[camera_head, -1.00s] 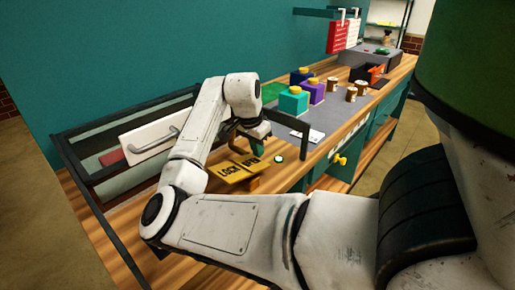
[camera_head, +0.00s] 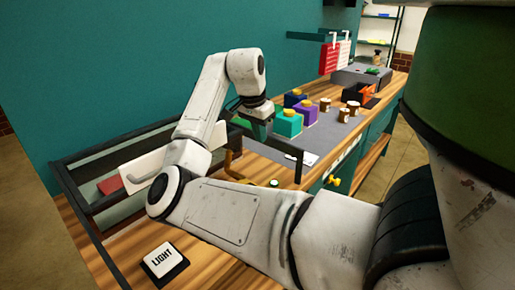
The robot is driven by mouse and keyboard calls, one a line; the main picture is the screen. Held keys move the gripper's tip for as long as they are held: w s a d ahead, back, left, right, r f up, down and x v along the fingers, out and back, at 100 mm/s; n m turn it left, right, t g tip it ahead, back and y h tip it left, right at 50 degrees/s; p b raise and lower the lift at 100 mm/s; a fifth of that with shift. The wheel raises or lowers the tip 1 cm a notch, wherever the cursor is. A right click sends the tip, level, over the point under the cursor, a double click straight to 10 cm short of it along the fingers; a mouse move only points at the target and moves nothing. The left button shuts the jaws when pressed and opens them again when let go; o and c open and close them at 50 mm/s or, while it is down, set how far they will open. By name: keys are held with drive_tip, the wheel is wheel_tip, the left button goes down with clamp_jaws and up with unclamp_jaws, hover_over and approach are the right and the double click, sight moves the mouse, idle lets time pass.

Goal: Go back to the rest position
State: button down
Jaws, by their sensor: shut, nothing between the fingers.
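My gripper (camera_head: 262,130) hangs at the end of my bent white arm, above the wooden bench near the dark frame's right-hand post. Its dark fingers are small and partly merge with the dark frame behind. They look closed and I see nothing held in them. A curved yellow-brown handle (camera_head: 231,160) stands on the bench below and left of the gripper, apart from it. My forearm partly hides the area around its base.
A dark-framed case (camera_head: 88,222) stands at left. A white LIGHT button (camera_head: 163,260) lies in front. Teal (camera_head: 288,125) and purple (camera_head: 306,114) boxes, brown jars (camera_head: 343,115) and a grey mat (camera_head: 330,130) are behind. A yellow knob (camera_head: 334,180) juts from the bench front. Open air lies above.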

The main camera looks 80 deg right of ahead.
drive_tip(key=shift+s+d+r, duration=0.1)
drive_tip(key=shift+r, duration=0.35)
idle(0.3)
